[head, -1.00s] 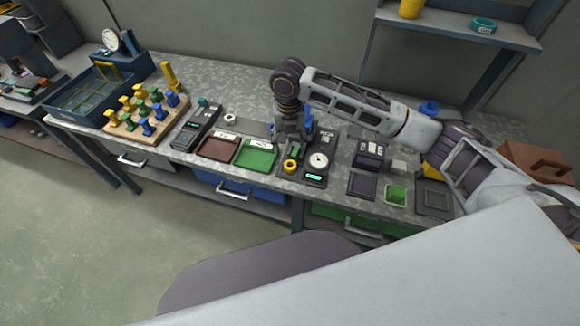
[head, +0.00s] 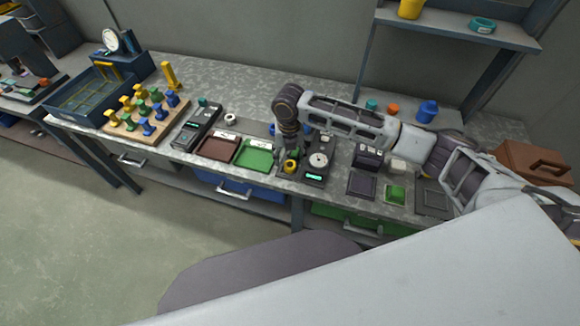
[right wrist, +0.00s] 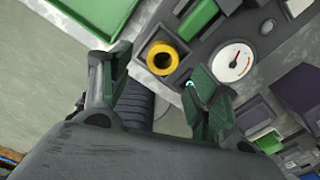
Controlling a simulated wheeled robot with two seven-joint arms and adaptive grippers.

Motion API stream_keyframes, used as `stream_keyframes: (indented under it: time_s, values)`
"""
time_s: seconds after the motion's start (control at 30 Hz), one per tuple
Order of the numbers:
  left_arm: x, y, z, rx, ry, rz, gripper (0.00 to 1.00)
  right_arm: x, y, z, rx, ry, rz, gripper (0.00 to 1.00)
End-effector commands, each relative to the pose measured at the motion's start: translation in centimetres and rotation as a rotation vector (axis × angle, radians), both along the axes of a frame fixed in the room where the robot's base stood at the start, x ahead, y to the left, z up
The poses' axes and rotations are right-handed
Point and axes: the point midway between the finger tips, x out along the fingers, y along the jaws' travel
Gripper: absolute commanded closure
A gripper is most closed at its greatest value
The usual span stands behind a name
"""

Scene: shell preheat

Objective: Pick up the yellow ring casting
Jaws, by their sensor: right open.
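The yellow ring casting (head: 290,167) sits in a dark square seat at the left of a grey device with a white dial, near the bench's front edge. It also shows in the right wrist view (right wrist: 152,51), with its dark hole facing the camera. My right gripper (head: 291,155) is just behind and above the ring in the head view. In the right wrist view its two green-grey fingers (right wrist: 156,66) are spread and empty, with the ring showing between and beyond their tips. I cannot tell if they touch it. My left gripper is not in view.
The white dial (head: 319,160) and a lit display are right of the ring. Green (head: 255,155) and brown (head: 217,147) trays lie to its left. A wooden peg board (head: 145,118) with coloured pieces stands farther left. Small dark pads lie to the right.

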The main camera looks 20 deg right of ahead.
Motion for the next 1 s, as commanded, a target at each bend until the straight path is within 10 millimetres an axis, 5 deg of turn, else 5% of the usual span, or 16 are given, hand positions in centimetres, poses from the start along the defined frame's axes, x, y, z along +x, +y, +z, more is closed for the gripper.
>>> stream_keyframes:
  time_s: [0.53,1.0]
  values:
    - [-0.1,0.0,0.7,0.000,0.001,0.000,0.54,-0.2,-0.2,-4.7,-0.001,0.002,0.000,0.39]
    - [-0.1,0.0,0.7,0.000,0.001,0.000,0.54,-0.2,-0.3,-5.2,-0.001,0.000,0.001,0.39]
